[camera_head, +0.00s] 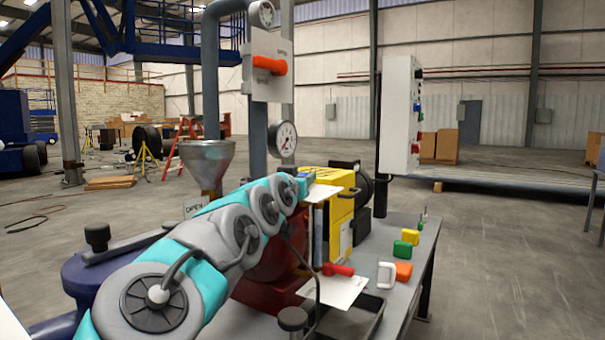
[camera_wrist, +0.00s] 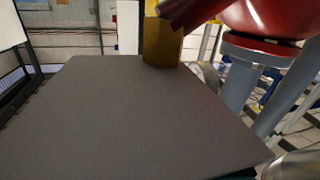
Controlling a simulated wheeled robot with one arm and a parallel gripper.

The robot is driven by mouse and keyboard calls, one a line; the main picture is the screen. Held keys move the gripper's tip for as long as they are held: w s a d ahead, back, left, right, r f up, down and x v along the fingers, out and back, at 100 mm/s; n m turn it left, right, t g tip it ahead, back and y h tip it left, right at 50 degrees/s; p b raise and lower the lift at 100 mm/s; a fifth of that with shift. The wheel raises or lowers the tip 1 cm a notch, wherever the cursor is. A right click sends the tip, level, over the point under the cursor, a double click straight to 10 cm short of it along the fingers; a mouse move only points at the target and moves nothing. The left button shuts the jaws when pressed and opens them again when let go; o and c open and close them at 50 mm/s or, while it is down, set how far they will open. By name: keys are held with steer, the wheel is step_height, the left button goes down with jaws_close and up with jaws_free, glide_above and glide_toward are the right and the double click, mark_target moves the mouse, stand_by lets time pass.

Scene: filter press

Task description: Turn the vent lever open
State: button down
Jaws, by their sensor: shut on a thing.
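In the head view my gripper (camera_head: 307,177) is at the far end of my arm, just above a small white plate (camera_head: 326,193) beside the yellow machine. It is shut, but its fingertips and its hold are too small to make out. In the wrist view part of a dark red handle (camera_wrist: 192,10) crosses the top edge over a yellow post (camera_wrist: 162,42). This looks like the vent lever, in or near my grip; its full angle is hidden. A wide dark grey plate (camera_wrist: 135,115) fills the lower wrist view.
An orange lever (camera_head: 270,65) is on an upright panel above a gauge (camera_head: 283,138). A red lever (camera_head: 338,269) sits on a low white plate. Coloured blocks (camera_head: 402,249) stand on the bench's right.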

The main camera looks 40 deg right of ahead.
steer(key=shift+r+g, duration=0.1)
steer(key=shift+g, duration=0.2)
steer(key=shift+m+g+h, duration=0.4)
steer(key=shift+m, duration=0.1)
steer(key=shift+w+p, duration=0.1)
steer(key=shift+p, duration=0.2)
steer(key=shift+a, duration=0.1)
steer(key=c, duration=0.7)
jaws_free()
steer(key=shift+b+v, duration=0.7)
steer(key=shift+v, duration=3.2)
steer(key=shift+w, duration=0.1)
